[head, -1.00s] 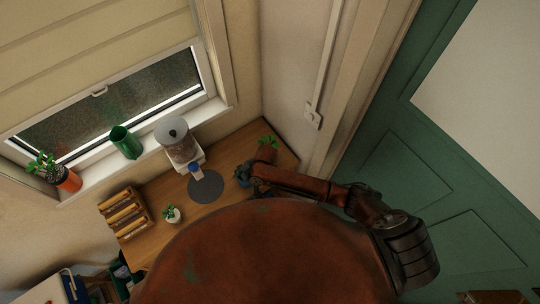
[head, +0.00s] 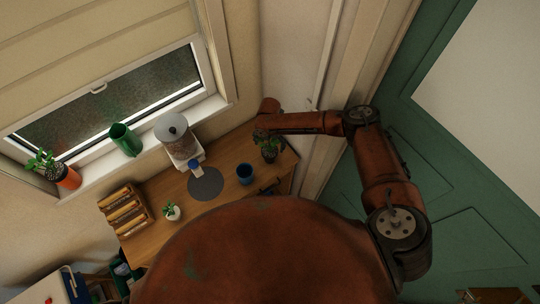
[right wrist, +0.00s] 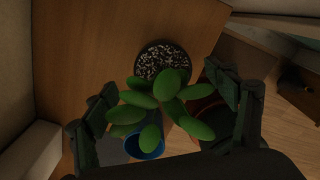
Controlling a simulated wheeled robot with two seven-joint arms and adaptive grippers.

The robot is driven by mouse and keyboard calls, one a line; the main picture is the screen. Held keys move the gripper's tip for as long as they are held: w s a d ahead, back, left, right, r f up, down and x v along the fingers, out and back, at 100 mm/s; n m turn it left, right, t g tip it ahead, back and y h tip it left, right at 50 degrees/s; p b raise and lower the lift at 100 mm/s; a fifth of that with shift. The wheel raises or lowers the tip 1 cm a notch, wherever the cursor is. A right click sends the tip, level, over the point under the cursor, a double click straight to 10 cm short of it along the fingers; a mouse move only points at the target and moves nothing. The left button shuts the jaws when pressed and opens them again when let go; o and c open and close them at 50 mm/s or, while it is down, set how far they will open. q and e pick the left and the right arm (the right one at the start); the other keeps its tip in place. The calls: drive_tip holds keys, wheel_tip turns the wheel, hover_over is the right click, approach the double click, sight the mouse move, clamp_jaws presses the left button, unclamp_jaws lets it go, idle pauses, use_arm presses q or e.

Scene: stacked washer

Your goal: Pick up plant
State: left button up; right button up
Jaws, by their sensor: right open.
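A leafy green plant (head: 269,151) in a dark pot stands at the right end of the wooden table, near the wall corner. My right gripper (head: 262,136) is above and just behind it in the head view. In the right wrist view, the plant's broad leaves (right wrist: 160,101) lie between the two spread fingers of my right gripper (right wrist: 165,88). The pot's speckled soil (right wrist: 163,62) shows beyond the leaves. The gripper is open and holds nothing; whether a finger touches a leaf is unclear. My left gripper is not in view.
A blue cup (head: 245,174) stands close to the plant, beside a grey round mat (head: 206,184). A dispenser (head: 181,146), a small white-potted plant (head: 172,212) and a wooden rack (head: 124,211) are further left. An orange-potted plant (head: 67,178) and green vase (head: 125,139) sit on the windowsill.

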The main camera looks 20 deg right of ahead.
sight(270, 150)
drive_tip(key=f+b, duration=0.1)
drive_tip(key=f, duration=0.1)
drive_tip(key=f+b, duration=0.1)
drive_tip(key=f, duration=0.1)
drive_tip(key=shift+s+b, duration=0.25)
drive_tip(key=shift+b, duration=0.05)
drive_tip(key=shift+f+b, duration=0.4)
drive_tip(key=shift+f, duration=0.2)
drive_tip(key=shift+r, duration=0.1)
drive_tip(key=shift+c, duration=0.4)
drive_tip(key=c, duration=1.4)
